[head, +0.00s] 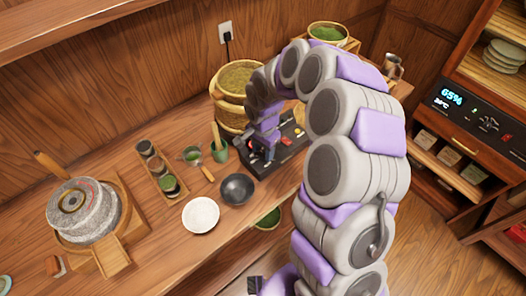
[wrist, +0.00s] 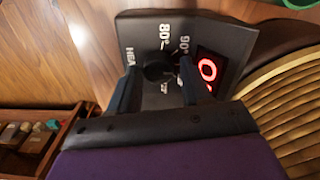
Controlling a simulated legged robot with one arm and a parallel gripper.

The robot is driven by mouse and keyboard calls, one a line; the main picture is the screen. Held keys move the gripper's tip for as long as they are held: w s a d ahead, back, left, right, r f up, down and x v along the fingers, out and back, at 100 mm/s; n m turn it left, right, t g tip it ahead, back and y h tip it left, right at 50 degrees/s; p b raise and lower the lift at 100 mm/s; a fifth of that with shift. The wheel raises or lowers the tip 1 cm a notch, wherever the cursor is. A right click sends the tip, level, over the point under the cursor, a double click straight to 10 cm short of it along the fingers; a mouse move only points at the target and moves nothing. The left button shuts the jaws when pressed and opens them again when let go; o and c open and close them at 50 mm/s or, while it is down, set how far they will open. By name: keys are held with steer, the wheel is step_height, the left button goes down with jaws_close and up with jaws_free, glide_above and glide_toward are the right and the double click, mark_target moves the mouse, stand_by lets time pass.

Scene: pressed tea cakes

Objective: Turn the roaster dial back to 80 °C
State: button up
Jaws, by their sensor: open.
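The roaster's dark control panel (wrist: 222,34) fills the upper middle of the wrist view. Its black round dial (wrist: 158,70) has white markings around it, with 80° above and 90° to the upper right. I cannot tell clearly which mark the dial points to. A lit red display (wrist: 207,70) sits to the right. My gripper (wrist: 157,68) is open, with one dark finger on each side of the dial; contact is not clear. In the head view the black roaster base (head: 266,165) stands on the counter, and my gripper (head: 258,152) is low over it, hiding the dial.
A woven basket (head: 232,110) stands right behind the roaster. A black bowl (head: 237,189), a white bowl (head: 201,215) and a green cup (head: 219,152) are close by on the left. A stone mill (head: 83,212) stands at the far left.

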steer(key=shift+f, duration=0.3)
steer(key=shift+c, duration=0.4)
steer(key=c, duration=0.7)
